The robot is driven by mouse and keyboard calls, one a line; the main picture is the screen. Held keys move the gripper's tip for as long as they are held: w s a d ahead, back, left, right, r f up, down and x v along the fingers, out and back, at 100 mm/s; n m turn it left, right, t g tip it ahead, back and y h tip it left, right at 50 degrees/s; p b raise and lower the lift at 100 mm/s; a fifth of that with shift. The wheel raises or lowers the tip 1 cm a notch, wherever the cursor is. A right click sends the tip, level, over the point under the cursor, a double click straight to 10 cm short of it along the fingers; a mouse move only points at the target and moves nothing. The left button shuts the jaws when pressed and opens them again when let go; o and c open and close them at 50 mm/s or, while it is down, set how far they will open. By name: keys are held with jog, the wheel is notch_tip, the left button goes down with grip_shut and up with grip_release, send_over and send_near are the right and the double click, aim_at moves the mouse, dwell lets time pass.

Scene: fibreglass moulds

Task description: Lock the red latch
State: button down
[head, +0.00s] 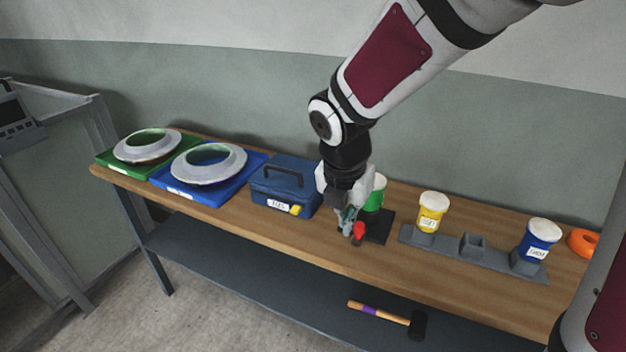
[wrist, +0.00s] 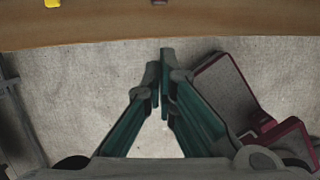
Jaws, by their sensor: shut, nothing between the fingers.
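A small red part (head: 359,231), which looks like the red latch, stands at the front of a black base plate (head: 378,230) on the bench. A green tub with a white lid (head: 377,194) stands on that plate, partly hidden by my arm. My gripper (head: 347,222) is shut and empty, just left of the red part in the head view; I cannot tell whether they touch. In the wrist view the closed fingertips (wrist: 160,80) point toward the bench edge. A small dark reddish bit shows at the top border there, cut off. The latch position is too small to read.
A blue toolbox (head: 287,186) with a yellow catch stands left of my gripper. Ring moulds sit on blue (head: 220,192) and green trays further left. A grey rack (head: 472,249) with yellow and blue tubs and an orange ring (head: 583,242) are right. A mallet (head: 388,316) lies on the shelf.

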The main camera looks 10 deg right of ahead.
aim_at(355, 234)
jog(key=shift+s+a+f+n, duration=0.1)
jog(key=shift+a+f+n, duration=0.15)
jog(key=shift+n, duration=0.15)
jog(key=x, duration=0.3)
jog(key=w+d+b+x, duration=0.1)
jog(key=x, duration=0.3)
jog(key=w+b+x, duration=0.1)
jog(key=x, duration=0.2)
jog(key=shift+d, duration=0.3)
jog(key=shift+w+d, duration=0.45)
jog(key=shift+w, duration=0.2)
jog(key=shift+w, duration=0.1)
jog(key=shift+w+d+p, duration=0.5)
jog(key=shift+w+d, duration=0.25)
jog(key=shift+w, duration=0.2)
jog(key=shift+a, duration=0.1)
